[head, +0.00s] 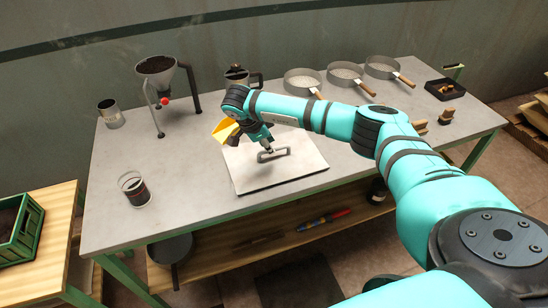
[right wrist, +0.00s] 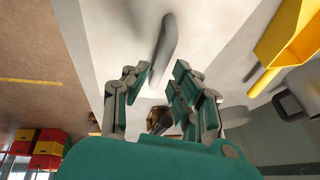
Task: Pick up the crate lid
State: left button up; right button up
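The crate lid (head: 300,178) is a pale square panel lying flat on the grey table, with a grey bar handle (head: 273,154) on top. My right gripper (head: 268,148) is just above the lid, close to the handle. In the right wrist view the right gripper (right wrist: 162,76) is open, its fingers apart, with the handle (right wrist: 166,48) ahead of and roughly between the fingertips. Whether they touch it I cannot tell. The lid also shows in the right wrist view (right wrist: 120,45). My left gripper is not in view.
A yellow scoop (head: 225,129) is close behind my right gripper. A grey pot (head: 237,78), a funnel on a stand (head: 157,76) and several sieves (head: 303,82) stand at the back. A glass jar (head: 134,190) is at the front left. The table's front edge is close to the lid.

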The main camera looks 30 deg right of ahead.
aim_at(274, 155)
jog(key=x, duration=0.2)
jog(key=p+x, duration=0.1)
jog(key=x, duration=0.2)
jog(key=shift+w+d, duration=0.1)
jog(key=shift+d, duration=0.2)
jog(key=shift+r, duration=0.1)
jog(key=shift+c, duration=0.3)
grip_shut()
